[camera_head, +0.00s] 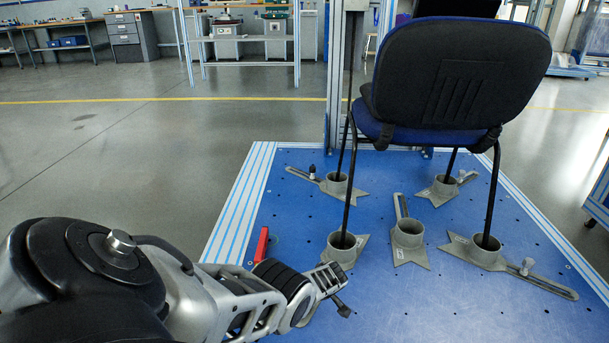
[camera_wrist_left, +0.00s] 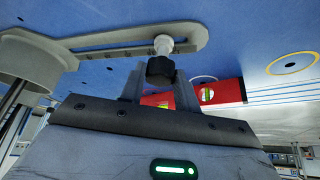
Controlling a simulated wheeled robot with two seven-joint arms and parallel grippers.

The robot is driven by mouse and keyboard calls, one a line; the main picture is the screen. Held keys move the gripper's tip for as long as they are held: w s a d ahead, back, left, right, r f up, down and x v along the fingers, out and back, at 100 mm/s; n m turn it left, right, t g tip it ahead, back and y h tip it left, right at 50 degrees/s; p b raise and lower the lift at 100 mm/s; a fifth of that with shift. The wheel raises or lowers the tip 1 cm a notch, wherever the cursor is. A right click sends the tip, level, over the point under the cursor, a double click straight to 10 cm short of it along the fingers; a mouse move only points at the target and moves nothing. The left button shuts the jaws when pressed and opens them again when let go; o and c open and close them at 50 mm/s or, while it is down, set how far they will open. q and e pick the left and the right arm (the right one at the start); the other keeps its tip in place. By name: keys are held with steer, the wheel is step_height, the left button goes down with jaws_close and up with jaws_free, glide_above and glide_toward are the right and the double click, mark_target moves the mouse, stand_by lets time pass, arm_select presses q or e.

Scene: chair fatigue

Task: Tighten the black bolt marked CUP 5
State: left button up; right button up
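In the left wrist view a black bolt head (camera_wrist_left: 160,70) sits on a pale shank in the slot of a grey cup holder's arm (camera_wrist_left: 125,42). My left gripper (camera_wrist_left: 160,82) has one finger on each side of the black head. I cannot tell whether the fingers press on it. In the head view my left gripper (camera_head: 333,286) is low over the blue platform, just in front of the front-left grey cup (camera_head: 342,250). It hides that cup's slotted arm and bolt. No CUP 5 marking is legible. My right gripper is out of view.
A chair (camera_head: 455,75) stands with its legs in several of the grey cups. A middle cup (camera_head: 408,234) holds no leg. A red level (camera_head: 262,245) is on the blue platform (camera_head: 440,310) left of the front-left cup; the wrist view shows it behind the fingers (camera_wrist_left: 225,92).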

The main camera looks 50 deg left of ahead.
arm_select(q)
steer(key=shift+s+r+m+t+p, duration=0.15)
steer(key=shift+m+t+p, duration=0.25)
steer(key=shift+m+p, duration=0.45)
jaws_close()
steer(key=shift+m+t+p, duration=0.4)
steer(key=shift+m+p, duration=0.05)
steer(key=shift+m, duration=0.8)
steer(key=o, duration=1.1)
jaws_free()
